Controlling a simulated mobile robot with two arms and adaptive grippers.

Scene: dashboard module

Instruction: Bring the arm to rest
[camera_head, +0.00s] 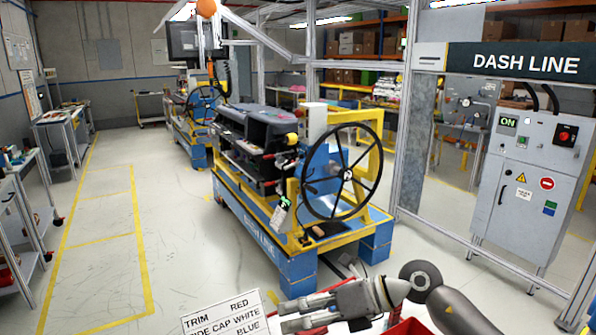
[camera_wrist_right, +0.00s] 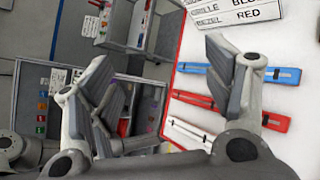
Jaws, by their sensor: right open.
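My right gripper (camera_head: 289,316) is low in the head view, at the bottom centre, with its arm coming in from the right. In the right wrist view its two fingers (camera_wrist_right: 157,56) stand wide apart with nothing between them. The gripper is open and empty. In the head view it is just right of a white label card (camera_head: 222,314) and appears apart from the dashboard module (camera_head: 262,125) on its blue and yellow cart. My left gripper is not in view.
The wrist view shows a white surface with a red edge, bearing a blue strip (camera_wrist_right: 283,75), a red strip (camera_wrist_right: 270,120) and a white strip (camera_wrist_right: 188,132). A black wheel (camera_head: 343,170) is on the cart. A grey control cabinet (camera_head: 525,165) stands right.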

